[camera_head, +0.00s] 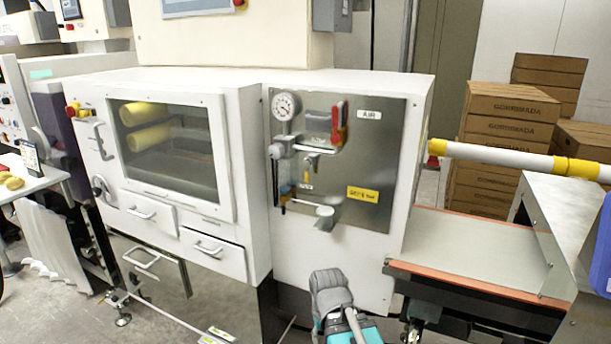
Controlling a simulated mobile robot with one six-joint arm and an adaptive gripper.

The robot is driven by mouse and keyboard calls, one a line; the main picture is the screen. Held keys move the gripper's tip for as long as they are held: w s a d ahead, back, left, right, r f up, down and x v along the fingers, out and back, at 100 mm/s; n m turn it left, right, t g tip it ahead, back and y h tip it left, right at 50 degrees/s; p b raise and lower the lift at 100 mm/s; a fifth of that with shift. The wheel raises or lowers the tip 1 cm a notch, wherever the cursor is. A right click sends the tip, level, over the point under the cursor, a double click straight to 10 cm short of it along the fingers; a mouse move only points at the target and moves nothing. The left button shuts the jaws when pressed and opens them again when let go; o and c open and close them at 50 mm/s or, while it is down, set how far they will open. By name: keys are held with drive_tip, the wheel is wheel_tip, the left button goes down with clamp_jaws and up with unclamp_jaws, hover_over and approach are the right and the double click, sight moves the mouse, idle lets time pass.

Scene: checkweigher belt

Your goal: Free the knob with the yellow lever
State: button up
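A small yellow lever (311,162) is on the fittings of the grey metal air panel (385,140), below the grey pipework and right of a clear bowl. It is too small to tell how it is turned. A grey knob-like part (275,151) is at the left of the fittings, below the round gauge (284,106); I cannot tell whether the lever locks it. Part of my grey and teal arm shows at the bottom centre, below the panel and apart from it. I cannot make out my gripper's fingers.
A red-handled part (338,119) is above and right of the yellow lever. A grey round part (324,211) juts out below. A belt (470,240) with orange edges lies to the right, under a white and yellow pipe (500,155). Drawers and a window are left.

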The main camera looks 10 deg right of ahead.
drive_tip(key=m+t+h+p, duration=1)
drive_tip(key=t+h+p, duration=0.2)
drive_tip(key=h+p, duration=0.15)
approach(307, 173)
drive_tip(key=v, duration=0.3)
drive_tip(key=shift+w+a+f+p, duration=0.1)
drive_tip(key=shift+a+f+p, duration=0.2)
drive_tip(key=shift+p, duration=0.15)
drive_tip(key=shift+w+d, duration=0.1)
drive_tip(key=shift+d, duration=0.1)
drive_tip(key=x, duration=1.3)
drive_tip(key=shift+w+d, duration=0.15)
drive_tip(key=shift+w, duration=0.1)
